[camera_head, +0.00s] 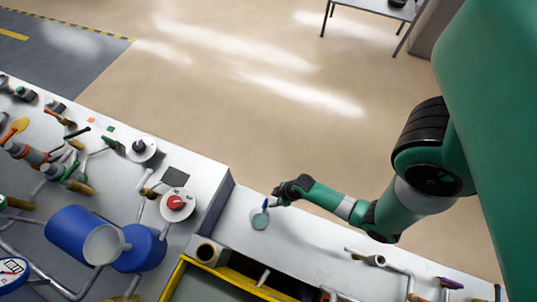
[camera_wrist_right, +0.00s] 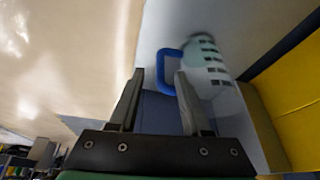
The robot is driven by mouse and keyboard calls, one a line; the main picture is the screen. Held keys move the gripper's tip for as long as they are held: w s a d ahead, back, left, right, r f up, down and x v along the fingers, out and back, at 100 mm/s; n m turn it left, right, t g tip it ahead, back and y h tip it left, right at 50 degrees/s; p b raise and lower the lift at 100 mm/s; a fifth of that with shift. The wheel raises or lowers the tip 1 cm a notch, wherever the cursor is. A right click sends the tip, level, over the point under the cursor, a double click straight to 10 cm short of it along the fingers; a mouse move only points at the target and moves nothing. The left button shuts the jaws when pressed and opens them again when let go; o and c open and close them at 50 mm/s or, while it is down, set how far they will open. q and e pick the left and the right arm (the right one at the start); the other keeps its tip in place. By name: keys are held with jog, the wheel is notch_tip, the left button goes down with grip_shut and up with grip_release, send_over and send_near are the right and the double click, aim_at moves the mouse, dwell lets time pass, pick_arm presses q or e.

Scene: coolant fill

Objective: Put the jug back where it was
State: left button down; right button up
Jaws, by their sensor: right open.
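The jug (camera_head: 260,221) stands on the white bench top, a small pale translucent vessel with a blue handle (camera_head: 265,204). The right wrist view shows the jug (camera_wrist_right: 205,58) with dark marks on its side and the blue handle (camera_wrist_right: 167,72) facing my gripper. My right gripper (camera_head: 276,203) is close beside the handle. In the right wrist view its two fingers (camera_wrist_right: 159,72) are apart, with the handle at or just beyond the fingertips. I cannot tell whether a finger touches the handle. My left gripper is out of view.
Left of the jug stands a raised grey bench block with a red knob (camera_head: 175,202), blue cylinders (camera_head: 138,248), pipes and valves. A yellow-edged bay (camera_head: 174,280) lies in front. White bench top (camera_head: 330,237) is clear right of the jug, up to a pipe fitting (camera_head: 375,260).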

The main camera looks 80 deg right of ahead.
jog(key=p+v, duration=0.2)
jog(key=v, duration=0.3)
jog(key=shift+r, duration=0.2)
